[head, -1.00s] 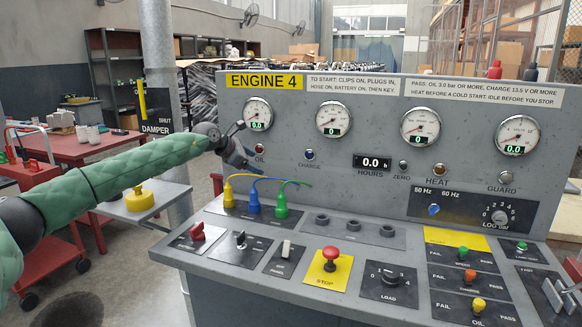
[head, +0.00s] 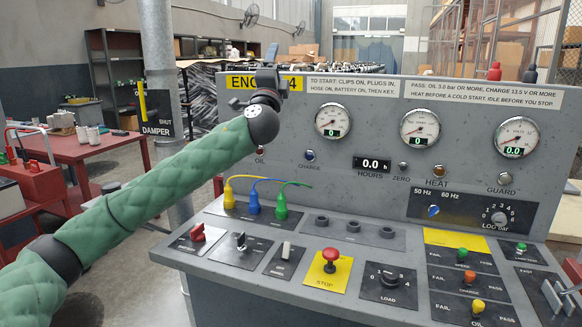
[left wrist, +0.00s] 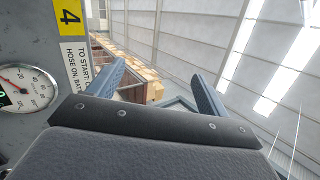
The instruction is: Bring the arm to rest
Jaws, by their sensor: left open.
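My left arm in its green sleeve comes in from the left in the head view. Its gripper (head: 268,82) is raised in front of the ENGINE 4 label (head: 243,83), near the top edge of the grey control panel (head: 290,110). In the left wrist view the two fingers of the left gripper (left wrist: 157,88) stand wide apart with nothing between them. The panel's label and a gauge (left wrist: 28,88) show at the left of that view. My right gripper is not in view.
The panel carries a red stop button (head: 328,256), a load knob (head: 389,278) and yellow, blue and green plugs (head: 254,203). A grey pole (head: 162,75) stands left of it. A red table (head: 85,150) is at the left. The space above the panel is clear.

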